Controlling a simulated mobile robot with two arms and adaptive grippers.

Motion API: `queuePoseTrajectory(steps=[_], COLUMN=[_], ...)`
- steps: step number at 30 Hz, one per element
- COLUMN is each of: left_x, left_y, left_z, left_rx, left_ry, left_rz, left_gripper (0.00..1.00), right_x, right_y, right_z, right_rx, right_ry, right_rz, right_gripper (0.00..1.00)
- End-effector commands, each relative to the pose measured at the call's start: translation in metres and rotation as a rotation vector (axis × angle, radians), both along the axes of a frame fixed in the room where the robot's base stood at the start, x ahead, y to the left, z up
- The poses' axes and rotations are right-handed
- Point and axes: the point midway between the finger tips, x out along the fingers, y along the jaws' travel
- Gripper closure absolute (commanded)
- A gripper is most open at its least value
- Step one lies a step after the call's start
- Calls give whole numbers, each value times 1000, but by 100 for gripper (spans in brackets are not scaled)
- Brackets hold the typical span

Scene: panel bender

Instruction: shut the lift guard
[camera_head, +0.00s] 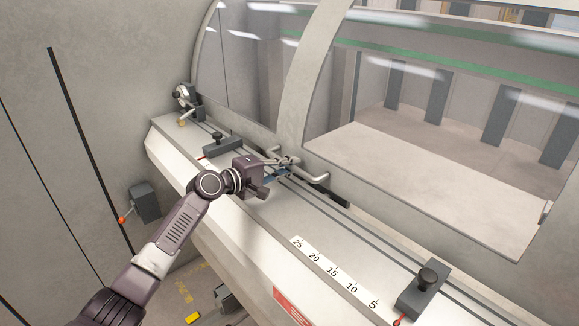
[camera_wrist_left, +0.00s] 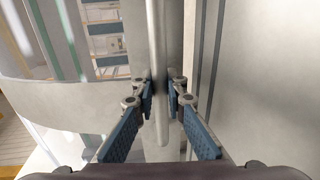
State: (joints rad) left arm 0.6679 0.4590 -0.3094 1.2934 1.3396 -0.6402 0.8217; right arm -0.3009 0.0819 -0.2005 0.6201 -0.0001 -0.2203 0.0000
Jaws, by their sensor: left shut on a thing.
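The lift guard (camera_head: 297,85) is a large pale frame with clear windows above the machine's bed. A light bar handle (camera_head: 311,172) runs along its lower edge. My left gripper (camera_head: 289,164) is at the left part of this handle. In the left wrist view the handle (camera_wrist_left: 157,60) passes between the blue-padded fingers of my left gripper (camera_wrist_left: 160,98), which are closed on it near its end. The guard's lower edge is close above the bed; whether any gap remains is hard to tell. My right gripper is not in view.
The bed (camera_head: 330,225) carries a number scale (camera_head: 335,278), a black-knobbed stop (camera_head: 424,290) at the right and another stop (camera_head: 222,146) further left. A grey box with a red-tipped lever (camera_head: 144,203) is on the left wall.

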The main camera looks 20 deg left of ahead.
Motion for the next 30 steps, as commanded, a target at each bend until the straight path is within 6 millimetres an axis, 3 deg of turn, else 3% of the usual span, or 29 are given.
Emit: queuePoseTrajectory(steps=[1, 5, 6, 11, 22, 30], left_x=[-2, -2, -2, -2, -6, -43], left_y=[-2, -2, -2, -1, 4, 29], left_z=[-8, -9, -10, -9, -5, 3], left_rx=[6, 7, 8, 7, 5, 7], left_ry=[13, 14, 15, 14, 8, 9], left_rz=[-5, -5, -6, -5, -1, 0], left_gripper=[100, 100, 86, 71, 71, 71], right_x=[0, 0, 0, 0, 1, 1], right_y=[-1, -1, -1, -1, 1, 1], right_z=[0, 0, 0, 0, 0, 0], right_rx=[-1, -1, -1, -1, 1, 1], right_ry=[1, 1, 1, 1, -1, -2], right_rz=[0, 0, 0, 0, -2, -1], right_gripper=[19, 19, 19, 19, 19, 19])
